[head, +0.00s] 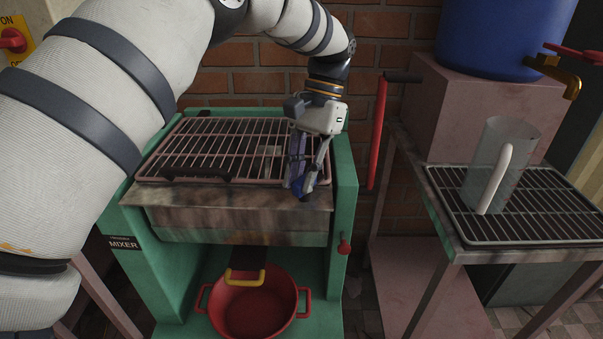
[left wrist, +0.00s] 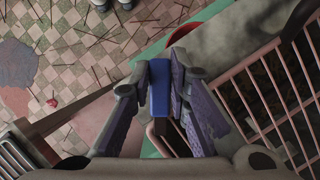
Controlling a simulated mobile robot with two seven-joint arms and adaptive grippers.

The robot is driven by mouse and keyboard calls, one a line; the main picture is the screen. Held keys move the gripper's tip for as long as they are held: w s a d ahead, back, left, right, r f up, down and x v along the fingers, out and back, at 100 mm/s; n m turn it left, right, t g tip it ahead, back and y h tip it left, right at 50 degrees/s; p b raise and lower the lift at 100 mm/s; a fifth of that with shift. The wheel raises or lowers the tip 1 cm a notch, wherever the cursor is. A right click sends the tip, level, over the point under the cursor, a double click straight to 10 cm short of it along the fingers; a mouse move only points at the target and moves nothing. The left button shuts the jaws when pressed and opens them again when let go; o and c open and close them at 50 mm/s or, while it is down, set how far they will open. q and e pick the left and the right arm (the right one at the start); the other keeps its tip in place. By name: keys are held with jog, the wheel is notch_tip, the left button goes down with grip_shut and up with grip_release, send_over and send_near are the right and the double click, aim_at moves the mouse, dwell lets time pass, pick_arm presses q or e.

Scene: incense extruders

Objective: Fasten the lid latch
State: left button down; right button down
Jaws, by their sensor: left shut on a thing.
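The mixer (head: 140,220) has a green frame and a barred lid (head: 215,140), which lies flat over its metal trough. My left gripper (head: 303,190) points down at the lid's front right corner. It is shut on a blue piece, apparently the lid latch (left wrist: 160,88), which stands between the two fingers in the left wrist view. In the head view the fingers mostly hide the latch, and I cannot tell how its far end sits against the trough. My right gripper is not in view.
A dark handle (head: 196,171) sits on the lid's front edge. A red lever (head: 377,135) rises right of the mixer. A red pot (head: 253,303) stands below the trough.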

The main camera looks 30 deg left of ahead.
pick_arm(q)
jog(key=n+h, duration=0.1)
jog(key=n, duration=0.2)
jog(key=shift+d+n, duration=0.1)
jog(key=shift+n, duration=0.2)
jog(key=shift+d+n+t+h, duration=0.1)
jog(key=shift+n+t+h, duration=0.2)
jog(key=shift+n+h, duration=0.85)
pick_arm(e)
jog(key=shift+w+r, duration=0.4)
pick_arm(q)
jog(key=shift+n+y+p, duration=0.3)
jog(key=shift+n+y, duration=0.05)
jog(key=shift+n, duration=0.2)
jog(key=c, duration=1.5)
grip_release()
jog(key=shift+w, duration=0.1)
jog(key=v, duration=0.7)
jog(key=shift+r, duration=0.2)
